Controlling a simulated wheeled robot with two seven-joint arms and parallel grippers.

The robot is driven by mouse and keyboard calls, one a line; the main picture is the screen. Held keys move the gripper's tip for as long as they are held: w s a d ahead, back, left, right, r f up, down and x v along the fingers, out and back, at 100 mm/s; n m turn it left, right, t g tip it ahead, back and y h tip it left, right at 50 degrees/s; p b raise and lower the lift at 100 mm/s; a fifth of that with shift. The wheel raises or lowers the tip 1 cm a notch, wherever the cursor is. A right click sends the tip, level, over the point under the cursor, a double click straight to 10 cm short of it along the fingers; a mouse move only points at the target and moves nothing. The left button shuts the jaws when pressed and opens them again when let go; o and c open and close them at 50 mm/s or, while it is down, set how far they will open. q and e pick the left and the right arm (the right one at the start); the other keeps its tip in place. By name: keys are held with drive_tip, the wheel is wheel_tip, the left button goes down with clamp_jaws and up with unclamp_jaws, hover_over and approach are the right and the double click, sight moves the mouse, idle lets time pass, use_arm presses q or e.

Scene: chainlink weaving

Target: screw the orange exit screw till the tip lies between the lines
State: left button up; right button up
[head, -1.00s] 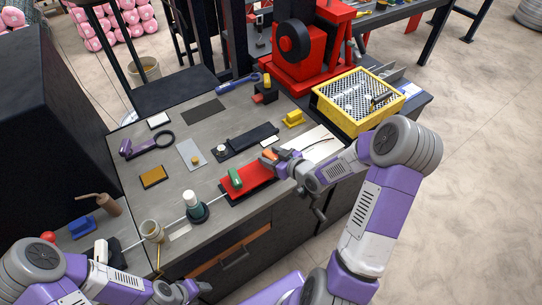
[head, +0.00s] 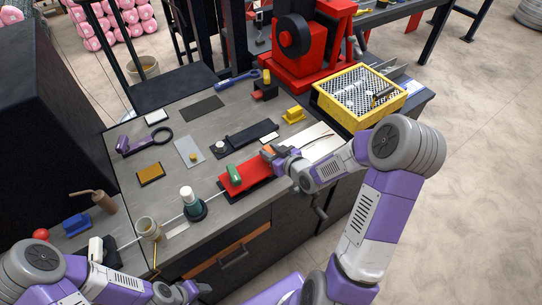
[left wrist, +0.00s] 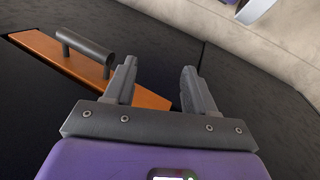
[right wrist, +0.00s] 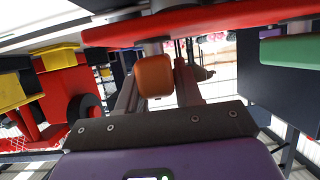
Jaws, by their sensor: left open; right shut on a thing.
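The orange exit screw (head: 267,150) shows at the far right end of the red block (head: 243,177) on the bench. Its orange knob (right wrist: 154,76) appears large in the right wrist view, between the fingers. My right gripper (head: 276,155) is shut on this knob, which stays partly covered in the head view. The tip of the screw and the lines cannot be made out. My left gripper (head: 196,290) is open and empty, low in front of the bench; its spread fingers (left wrist: 160,85) show in the left wrist view.
A green piece (head: 234,173) sits on the red block. A dark bottle with a white cap (head: 188,200) and a cup (head: 148,229) stand left of it. A yellow crate (head: 330,108) stands behind my right arm. An orange drawer front with a handle (left wrist: 88,75) is near my left gripper.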

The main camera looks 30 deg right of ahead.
sight(272, 153)
drive_tip(key=shift+m+h+b, duration=0.9)
drive_tip(key=shift+h+b, duration=0.1)
drive_tip(key=shift+b, duration=0.45)
drive_tip(key=o, duration=1)
drive_tip(key=shift+c, duration=0.2)
drive_tip(key=shift+s+r, duration=0.25)
drive_tip(key=shift+s, duration=0.25)
drive_tip(key=v, duration=0.4)
drive_tip(key=shift+s, duration=0.15)
drive_tip(key=b+v, duration=0.2)
drive_tip(key=b, duration=0.6)
drive_tip(key=shift+s+b, duration=0.1)
drive_tip(key=shift+b, duration=0.25)
